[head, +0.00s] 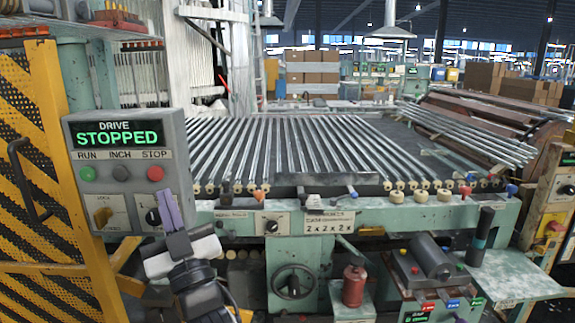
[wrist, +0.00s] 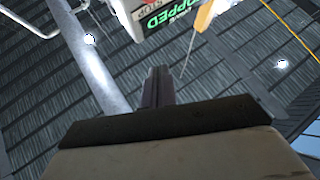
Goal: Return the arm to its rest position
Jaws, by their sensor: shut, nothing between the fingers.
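My gripper (head: 169,208) is in the lower left of the head view, raised in front of the control box (head: 128,130). Its purple-grey fingers are together and hold nothing. In the wrist view the closed fingers (wrist: 157,88) point up toward the ceiling, with part of the control box (wrist: 165,15) at the top edge. The box's display reads DRIVE STOPPED.
A yellow and black guard (head: 45,170) stands at the left.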

